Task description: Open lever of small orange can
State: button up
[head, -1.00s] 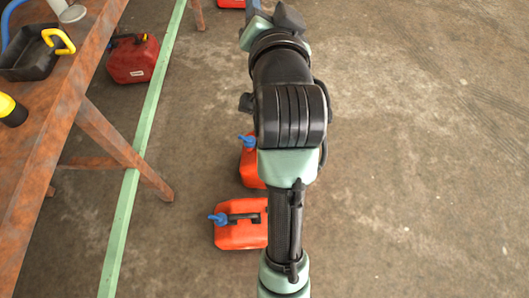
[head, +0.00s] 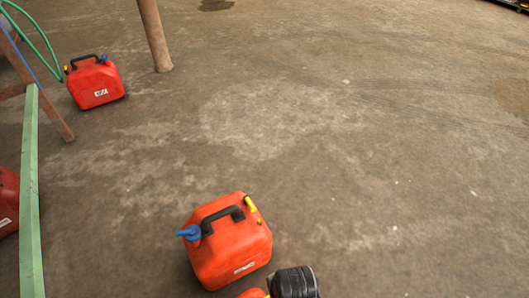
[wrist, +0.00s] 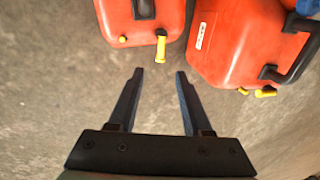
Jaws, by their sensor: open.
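In the wrist view, an orange can (wrist: 118,22) with a black handle and a yellow stub (wrist: 161,48) is at the top left. A larger-looking orange can (wrist: 230,50) with a white label, a black handle and yellow parts is at the right. My gripper (wrist: 159,72) is open and empty. Its fingertips point towards the left can's yellow stub, apart from it. In the head view, one orange can (head: 232,250) has a blue part at left and a yellow part at right. Another orange can (head: 253,294) is mostly cut off below it. I cannot tell which part is the lever.
A red can (head: 96,88) stands at the upper left by a brown post (head: 152,35). A dark red can (head: 6,203) is cut off at the left edge beside a green beam (head: 30,195). The concrete floor at the centre and right is clear.

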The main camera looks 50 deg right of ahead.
jog(key=f+b, duration=0.2)
jog(key=f, duration=0.2)
jog(key=w+f+b, duration=0.1)
jog(key=f+b, duration=0.2)
jog(key=f, duration=0.1)
jog(key=w+f+b, duration=0.1)
jog(key=f+b, duration=0.1)
jog(key=f, duration=0.2)
jog(key=shift+w+d+b, duration=0.2)
jog(key=shift+d+b, duration=0.15)
jog(key=shift+d, duration=0.05)
grip_shut()
